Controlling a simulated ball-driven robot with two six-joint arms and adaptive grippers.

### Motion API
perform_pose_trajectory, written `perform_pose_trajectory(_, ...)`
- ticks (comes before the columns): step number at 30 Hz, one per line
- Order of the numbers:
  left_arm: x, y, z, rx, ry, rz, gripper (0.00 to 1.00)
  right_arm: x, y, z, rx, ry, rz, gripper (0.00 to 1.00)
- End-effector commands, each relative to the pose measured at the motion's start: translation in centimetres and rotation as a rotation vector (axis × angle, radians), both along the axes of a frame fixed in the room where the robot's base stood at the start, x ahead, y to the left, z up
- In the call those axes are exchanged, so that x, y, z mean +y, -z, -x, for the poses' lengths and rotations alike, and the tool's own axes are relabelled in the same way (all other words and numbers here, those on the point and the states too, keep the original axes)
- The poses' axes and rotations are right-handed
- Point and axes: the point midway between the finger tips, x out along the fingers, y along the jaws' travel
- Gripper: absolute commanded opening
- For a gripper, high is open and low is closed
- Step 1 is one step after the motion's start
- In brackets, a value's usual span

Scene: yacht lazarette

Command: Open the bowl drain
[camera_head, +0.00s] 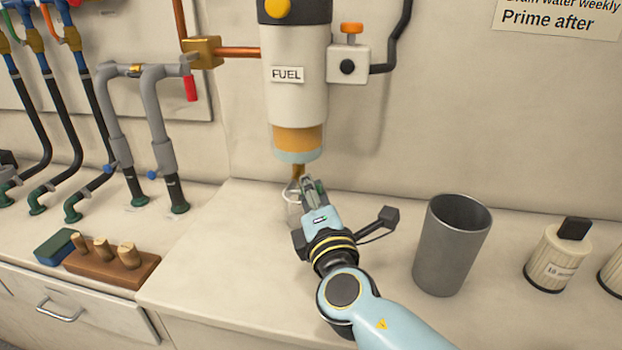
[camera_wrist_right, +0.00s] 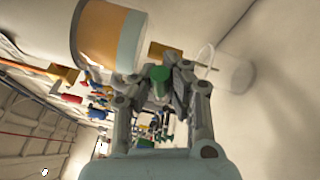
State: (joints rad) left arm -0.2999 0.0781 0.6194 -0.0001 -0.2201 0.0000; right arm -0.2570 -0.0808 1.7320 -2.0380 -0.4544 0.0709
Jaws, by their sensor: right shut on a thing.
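The fuel filter (camera_head: 297,80) hangs on the wall, with an amber and pale-blue layered bowl (camera_head: 298,140) at its bottom; the bowl also shows large in the right wrist view (camera_wrist_right: 100,35). A brass drain fitting (camera_head: 298,170) comes out under the bowl. My right gripper (camera_head: 312,188) is at the drain, below the bowl. In the right wrist view its fingers are closed about a small green drain knob (camera_wrist_right: 160,76) next to the brass fitting (camera_wrist_right: 165,52). A clear jar (camera_head: 293,212) stands under the drain, partly hidden by my gripper. My left gripper is out of view.
A grey cup (camera_head: 452,248) stands right of my right arm, with a cream filter cartridge (camera_head: 553,262) further right. At left are a wooden block with plugs (camera_head: 112,266), a blue-green block (camera_head: 58,246) and several hoses. A shut-off valve (camera_head: 348,62) sits beside the filter.

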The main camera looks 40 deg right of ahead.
Motion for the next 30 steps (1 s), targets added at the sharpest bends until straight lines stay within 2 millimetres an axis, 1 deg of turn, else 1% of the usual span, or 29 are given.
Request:
perform_pose_trajectory(1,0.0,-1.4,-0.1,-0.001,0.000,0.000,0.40,0.1,-0.8,0.0,0.029,-0.002,0.021,0.00)
perform_pose_trajectory(3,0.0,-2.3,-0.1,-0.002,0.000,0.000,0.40,0.1,-1.0,-0.1,0.068,0.000,0.055,0.00)
perform_pose_trajectory(9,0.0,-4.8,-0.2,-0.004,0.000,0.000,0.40,0.3,-1.4,-0.3,0.167,-0.001,0.140,0.00)
perform_pose_trajectory(12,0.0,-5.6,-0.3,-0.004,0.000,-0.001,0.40,0.3,-1.4,-0.3,0.204,-0.002,0.172,0.00)
perform_pose_trajectory(19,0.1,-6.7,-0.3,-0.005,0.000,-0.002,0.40,0.4,-1.4,-0.4,0.255,-0.001,0.217,0.00)
perform_pose_trajectory(30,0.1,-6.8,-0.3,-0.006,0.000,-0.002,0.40,0.4,-1.2,-0.5,0.266,-0.001,0.228,0.00)
